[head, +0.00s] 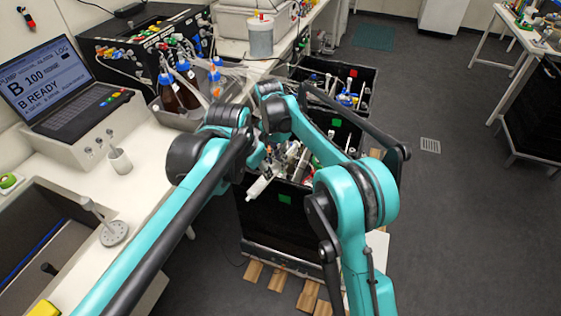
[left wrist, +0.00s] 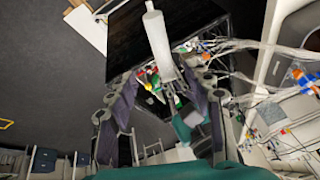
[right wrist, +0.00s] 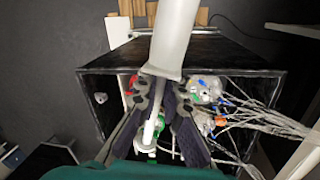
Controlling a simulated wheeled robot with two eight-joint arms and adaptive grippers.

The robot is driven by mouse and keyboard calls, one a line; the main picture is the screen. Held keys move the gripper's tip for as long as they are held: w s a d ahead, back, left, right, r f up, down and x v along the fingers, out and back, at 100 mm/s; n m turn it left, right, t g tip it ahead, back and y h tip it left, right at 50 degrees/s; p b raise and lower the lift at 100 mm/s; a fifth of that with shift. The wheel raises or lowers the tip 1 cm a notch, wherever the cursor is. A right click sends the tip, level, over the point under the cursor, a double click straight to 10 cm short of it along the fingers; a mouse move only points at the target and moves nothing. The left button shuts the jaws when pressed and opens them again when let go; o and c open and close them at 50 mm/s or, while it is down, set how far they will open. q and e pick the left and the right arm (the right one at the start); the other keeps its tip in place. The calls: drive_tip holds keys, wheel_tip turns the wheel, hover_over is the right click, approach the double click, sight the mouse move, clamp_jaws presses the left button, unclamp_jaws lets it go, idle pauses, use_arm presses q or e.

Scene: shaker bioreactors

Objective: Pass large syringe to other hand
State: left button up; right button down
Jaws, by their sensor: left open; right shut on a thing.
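The large syringe is a white barrel with a thin plunger. In the right wrist view its barrel (right wrist: 173,38) points up the picture and the plunger runs down between my fingers. My right gripper (right wrist: 158,95) is shut on the plunger part. In the head view the barrel (head: 258,187) slants down-left over the black crate (head: 285,215). In the left wrist view the barrel (left wrist: 157,38) reaches in front of my left gripper (left wrist: 164,82). The left fingers are open, apart on either side of the syringe's line; contact cannot be told. My arms partly hide both grippers in the head view.
The crate under the grippers holds loose parts and tubing; a second black crate (head: 360,77) stands behind. Grey floor on the right is free.

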use_arm(q)
drive_tip(key=s+a+f+n+t, duration=0.1)
drive_tip(key=s+a+f+n, duration=0.2)
drive_tip(key=s+a, duration=0.3)
drive_tip(key=s+a+f+n+t+y, duration=0.1)
drive_tip(key=s+a+f+n, duration=0.3)
drive_tip(key=s+a, duration=0.3)
drive_tip(key=s, duration=0.3)
drive_tip(key=shift+a+f+n+t, duration=0.2)
drive_tip(key=shift+a+n+t, duration=0.1)
drive_tip(key=shift+n, duration=0.1)
drive_tip(key=shift+w, duration=0.1)
